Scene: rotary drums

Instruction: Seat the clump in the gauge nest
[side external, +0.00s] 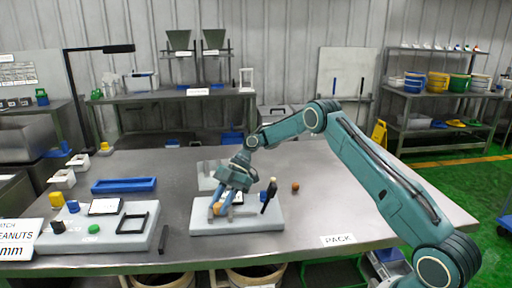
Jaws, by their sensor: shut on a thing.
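My gripper (220,207) points down and left over the pale block (262,224) in the middle of the table. It is shut on a small orange-tan piece that seems to be the clump (216,209); the fingers partly cover it. The piece is low, close to the block's top, but I cannot tell whether it touches. The block seems to be the gauge base; the nest itself is not clear behind my gripper. A dark upright piece with a pale tip (268,196) stands at the block's right.
A small brown ball (295,187) lies on the table right of the block. At left are a blue tray (124,185) and a pale board (75,243) with a black frame (132,223) and coloured pieces. The table's right side is clear around the PACK label (338,240).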

